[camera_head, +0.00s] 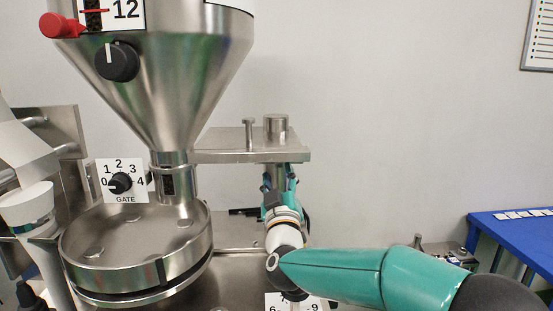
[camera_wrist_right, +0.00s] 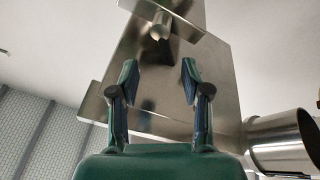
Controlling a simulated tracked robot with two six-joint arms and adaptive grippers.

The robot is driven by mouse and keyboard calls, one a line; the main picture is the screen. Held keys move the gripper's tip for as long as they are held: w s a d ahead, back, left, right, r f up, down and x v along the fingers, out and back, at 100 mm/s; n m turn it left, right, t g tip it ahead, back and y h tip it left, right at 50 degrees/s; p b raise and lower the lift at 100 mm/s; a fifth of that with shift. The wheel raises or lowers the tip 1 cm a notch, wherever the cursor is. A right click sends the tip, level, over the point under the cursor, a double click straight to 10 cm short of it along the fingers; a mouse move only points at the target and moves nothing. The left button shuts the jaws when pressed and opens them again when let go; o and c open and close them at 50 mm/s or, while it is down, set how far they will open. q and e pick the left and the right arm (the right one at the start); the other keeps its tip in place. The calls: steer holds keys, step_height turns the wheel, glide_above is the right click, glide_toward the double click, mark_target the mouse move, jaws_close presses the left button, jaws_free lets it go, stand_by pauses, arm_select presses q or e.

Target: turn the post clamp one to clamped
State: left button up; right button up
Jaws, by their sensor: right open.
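My right gripper (camera_head: 279,174) reaches up just below a flat steel plate (camera_head: 220,147) right of the big funnel. In the right wrist view the gripper (camera_wrist_right: 159,72) is open, with nothing between its fingers, and the plate (camera_wrist_right: 222,75) fills the space beyond. A steel post (camera_head: 276,124) and a small capped pin (camera_head: 248,134) stand up from the plate. A rounded steel stem (camera_wrist_right: 161,25) shows past the fingertips in the wrist view, apart from them. I cannot tell which part is post clamp one, or its setting. My left gripper is not in view.
The steel hopper (camera_head: 165,70) and the round pan (camera_head: 135,255) stand close on the left. A gate dial (camera_head: 121,183) sits between them. A steel cylinder (camera_wrist_right: 290,145) is right of the gripper in the wrist view. A blue table (camera_head: 515,235) stands far right.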

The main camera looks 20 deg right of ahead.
mark_target(277, 162)
steer(key=p+x, duration=0.1)
steer(key=x, duration=0.2)
steer(key=f+p+x, duration=0.1)
steer(key=x, duration=0.3)
steer(key=shift+w+d+f, duration=0.15)
steer(key=shift+w, duration=0.1)
steer(key=shift+c, duration=0.3)
jaws_close()
